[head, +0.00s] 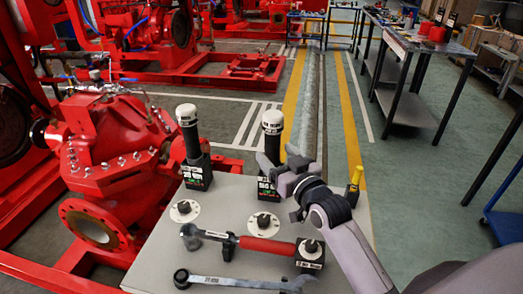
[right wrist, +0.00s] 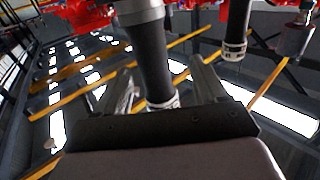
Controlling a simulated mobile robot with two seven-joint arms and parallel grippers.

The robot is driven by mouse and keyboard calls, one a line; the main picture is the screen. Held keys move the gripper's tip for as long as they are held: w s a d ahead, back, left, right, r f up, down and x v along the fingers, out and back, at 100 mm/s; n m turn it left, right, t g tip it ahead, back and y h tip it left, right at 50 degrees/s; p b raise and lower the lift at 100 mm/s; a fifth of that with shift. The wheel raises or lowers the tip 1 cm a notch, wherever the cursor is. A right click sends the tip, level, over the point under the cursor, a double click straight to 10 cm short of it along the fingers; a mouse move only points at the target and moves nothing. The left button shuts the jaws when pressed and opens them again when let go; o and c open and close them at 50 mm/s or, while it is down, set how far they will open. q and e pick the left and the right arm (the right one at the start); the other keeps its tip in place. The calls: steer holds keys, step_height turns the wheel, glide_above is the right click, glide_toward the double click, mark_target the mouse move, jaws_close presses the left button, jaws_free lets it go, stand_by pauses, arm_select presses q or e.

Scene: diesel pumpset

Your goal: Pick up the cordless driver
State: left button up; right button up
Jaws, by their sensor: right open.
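Two similar upright black tools with white tops stand on the grey bench, each on a black base with a green-lit label; I take them for cordless drivers. The left driver (head: 188,135) stands clear. The right driver (head: 271,127) has my right gripper (head: 279,162) at its lower body. In the right wrist view, a black cylindrical body (right wrist: 152,60) stands between the two open fingers; I cannot tell whether they touch it. A second black body with a white band (right wrist: 236,28) shows to the right there. My left gripper is out of view.
On the bench (head: 228,196) lie a red-handled wrench (head: 266,246) and a spanner (head: 240,281). A black knobbed box (head: 311,256), two white dials with knobs and a yellow-topped item (head: 354,188) are nearby. A red pump (head: 110,165) borders the left side.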

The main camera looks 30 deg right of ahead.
mark_target(276, 153)
steer(key=w, duration=0.3)
steer(key=w+f, duration=0.1)
steer(key=w, duration=0.1)
steer(key=shift+d, duration=0.4)
steer(key=shift+w, duration=0.7)
steer(key=c, duration=1.2)
steer(key=shift+r, duration=0.15)
jaws_close()
steer(key=shift+r, duration=0.1)
step_height(276, 153, up, 20)
steer(key=p, duration=0.1)
